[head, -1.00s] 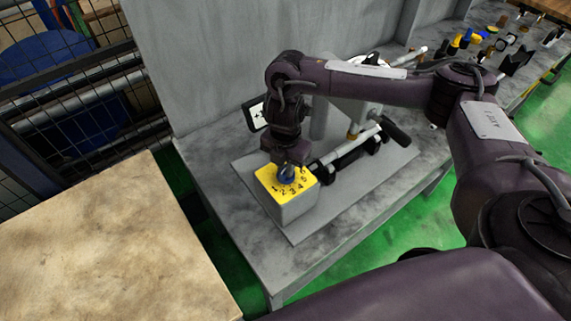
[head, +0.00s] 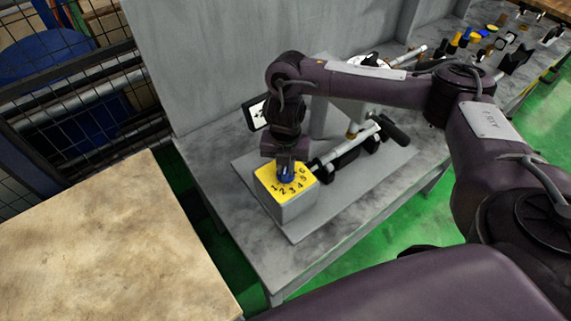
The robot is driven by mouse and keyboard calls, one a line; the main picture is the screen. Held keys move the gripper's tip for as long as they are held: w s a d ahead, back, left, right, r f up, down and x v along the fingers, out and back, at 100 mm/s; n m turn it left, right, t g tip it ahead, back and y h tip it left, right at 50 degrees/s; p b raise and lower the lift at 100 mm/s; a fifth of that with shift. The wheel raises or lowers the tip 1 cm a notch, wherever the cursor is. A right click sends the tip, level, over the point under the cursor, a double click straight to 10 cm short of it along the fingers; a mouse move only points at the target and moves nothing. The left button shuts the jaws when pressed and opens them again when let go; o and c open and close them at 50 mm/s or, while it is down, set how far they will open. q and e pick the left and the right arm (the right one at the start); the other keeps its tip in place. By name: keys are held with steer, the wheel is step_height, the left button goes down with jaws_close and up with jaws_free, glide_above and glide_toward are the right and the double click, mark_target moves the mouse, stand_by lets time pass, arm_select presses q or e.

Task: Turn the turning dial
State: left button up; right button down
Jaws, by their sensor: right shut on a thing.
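The numbers on the yellow face (head: 270,182) run around the knob. My right gripper (head: 286,168) points straight down from above and is shut on the dial, hiding most of it. My left gripper is not in view.
The box stands on a grey plate on a grey workbench (head: 230,225). The grinder (head: 345,150) with a black handle (head: 395,134) stands just behind and right. A tan tabletop (head: 110,250) is at the left. Several small tools lie at the far right.

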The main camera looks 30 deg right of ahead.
mark_target(286, 168)
steer(key=c, duration=1.4)
jaws_free()
steer(key=shift+r+p, duration=0.8)
steer(key=shift+r, duration=3.1)
steer(key=shift+s, duration=0.1)
